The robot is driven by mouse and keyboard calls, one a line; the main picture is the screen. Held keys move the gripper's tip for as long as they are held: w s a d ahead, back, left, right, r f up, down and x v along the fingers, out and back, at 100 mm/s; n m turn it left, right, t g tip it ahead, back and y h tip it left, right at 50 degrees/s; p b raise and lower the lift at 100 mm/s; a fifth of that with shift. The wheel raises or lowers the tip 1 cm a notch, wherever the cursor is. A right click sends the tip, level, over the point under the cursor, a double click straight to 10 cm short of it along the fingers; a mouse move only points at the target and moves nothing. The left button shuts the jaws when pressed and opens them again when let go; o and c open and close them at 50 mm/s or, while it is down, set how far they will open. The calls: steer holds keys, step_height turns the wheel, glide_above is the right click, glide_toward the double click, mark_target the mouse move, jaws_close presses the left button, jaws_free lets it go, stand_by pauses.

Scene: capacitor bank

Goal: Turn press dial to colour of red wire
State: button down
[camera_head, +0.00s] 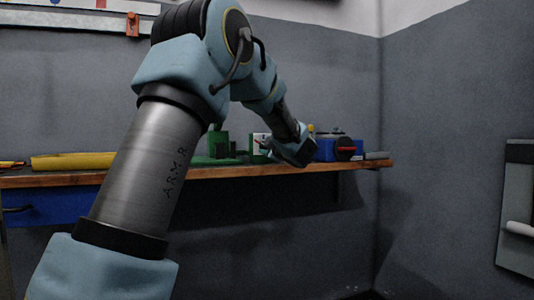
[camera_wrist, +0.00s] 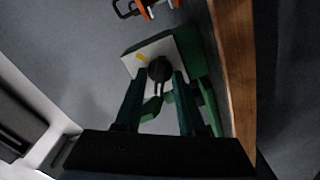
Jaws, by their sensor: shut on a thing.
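In the wrist view, a round black dial (camera_wrist: 159,68) sits on a pale panel (camera_wrist: 139,56) of a green box (camera_wrist: 190,50), with a yellow mark on the panel beside it. My gripper (camera_wrist: 157,76) has its two dark fingers on either side of the dial and is shut on it. In the head view, my gripper (camera_head: 293,152) is at the bench, in front of the pale panel (camera_head: 260,140), which it partly hides. I cannot make out a red wire for certain, nor which colour the dial points to.
The wooden bench (camera_head: 240,171) runs along the grey wall. A yellow cylinder (camera_head: 72,161) lies at its left. A green block (camera_head: 218,142) stands left of my gripper. A blue device with a red part (camera_head: 343,148) stands close to its right. Below the bench is a blue drawer (camera_head: 50,206).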

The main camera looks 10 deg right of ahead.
steer(key=c, duration=0.9)
jaws_free()
steer(key=shift+s, duration=0.1)
steer(key=s, duration=0.3)
steer(key=s+d, duration=0.1)
steer(key=s, duration=0.6)
steer(key=shift+s+d, duration=0.15)
steer(key=shift+s, duration=0.15)
